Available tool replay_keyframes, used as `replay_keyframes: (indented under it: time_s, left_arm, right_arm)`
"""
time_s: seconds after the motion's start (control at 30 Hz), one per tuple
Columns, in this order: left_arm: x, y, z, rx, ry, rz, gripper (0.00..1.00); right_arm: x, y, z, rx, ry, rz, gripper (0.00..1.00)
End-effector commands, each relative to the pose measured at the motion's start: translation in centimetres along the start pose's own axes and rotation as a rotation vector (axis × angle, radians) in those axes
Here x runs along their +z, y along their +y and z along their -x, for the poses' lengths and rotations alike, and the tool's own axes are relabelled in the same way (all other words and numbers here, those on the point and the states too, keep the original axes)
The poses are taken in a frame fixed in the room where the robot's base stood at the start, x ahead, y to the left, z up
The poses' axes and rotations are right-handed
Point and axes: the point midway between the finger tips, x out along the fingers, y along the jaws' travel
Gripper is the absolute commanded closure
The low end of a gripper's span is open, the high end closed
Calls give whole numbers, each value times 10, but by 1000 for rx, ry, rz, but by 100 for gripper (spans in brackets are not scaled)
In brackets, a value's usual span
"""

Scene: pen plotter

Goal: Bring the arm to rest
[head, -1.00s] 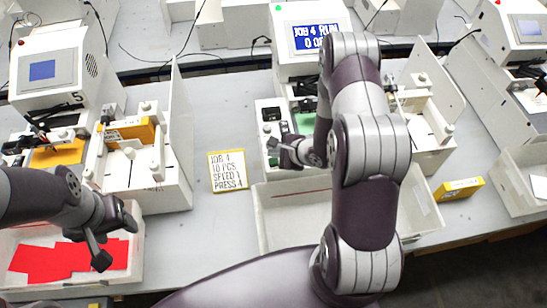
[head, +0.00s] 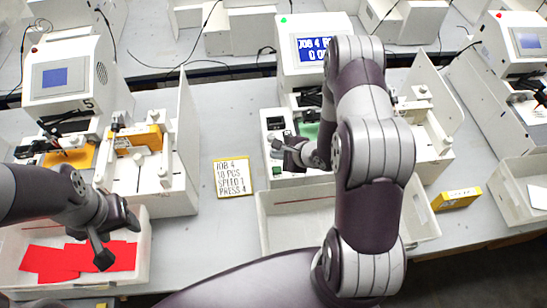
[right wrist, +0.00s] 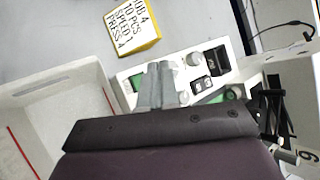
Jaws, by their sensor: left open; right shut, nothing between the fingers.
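My right arm reaches over the middle plotter (head: 312,55), whose blue screen (head: 312,47) reads JOB 4, partly covered by my arm. My right gripper (head: 280,148) is shut and empty at the plotter's front control panel (head: 276,122). In the right wrist view the closed fingers (right wrist: 155,85) are in front of the panel's dark switches and green parts; whether they touch it I cannot tell. My left gripper (head: 118,238) is open and empty over the left white tray (head: 140,255), which holds red sheets (head: 75,260).
A yellow-edged job card (head: 234,177) lies on the grey table between the plotters. A white bin (head: 290,225) stands below my right gripper. A left plotter (head: 65,80) and a right plotter (head: 525,45) flank it. A yellow box (head: 456,198) lies at right.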

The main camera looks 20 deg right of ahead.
Motion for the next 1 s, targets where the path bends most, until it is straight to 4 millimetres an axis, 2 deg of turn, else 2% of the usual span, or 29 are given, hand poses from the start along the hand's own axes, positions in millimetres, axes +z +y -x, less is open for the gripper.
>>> replay_keyframes:
  time_s: [0.23, 0.3, 0.37, 0.47, 0.53, 0.6, 0.67, 0.73, 0.8, 0.9, 1.0]
  left_arm:
    - [0, 0, 0, 0, 0, 0, 43]
    - [0, 0, 0, 0, 0, 0, 43]
    - [0, 0, 0, 0, 0, 0, 43]
    - [0, 0, 0, 0, 0, 0, 43]
    - [2, 0, -14, 0, 1, 0, 43]
    - [4, 0, -38, 0, 0, 0, 43]
    - [8, 0, -63, 0, 0, 0, 43]
    - [12, 0, -100, 0, 0, 0, 43]
    - [17, 0, -137, 0, -1, 0, 43]
    - [19, 0, -161, 0, -1, 0, 43]
    - [20, 0, -167, 0, 0, 0, 43]
  right_arm:
    - [0, 0, 0, 0, 0, 9, 100]
    - [-2, 2, 0, 10, 8, 83, 100]
    - [-11, 11, 1, 55, 48, 223, 100]
    - [-42, 45, 18, 261, 169, 555, 100]
    - [-59, 60, 37, 452, 220, 839, 100]
    - [-64, 75, 57, 654, 198, 1110, 100]
    - [-58, 88, 75, 810, 124, 1321, 100]
    - [-40, 109, 92, 936, -12, 1532, 100]
    - [-14, 131, 102, 959, -125, 1686, 100]
    - [13, 132, 101, 863, -102, 1765, 100]
    - [26, 125, 98, 804, -79, 1831, 100]
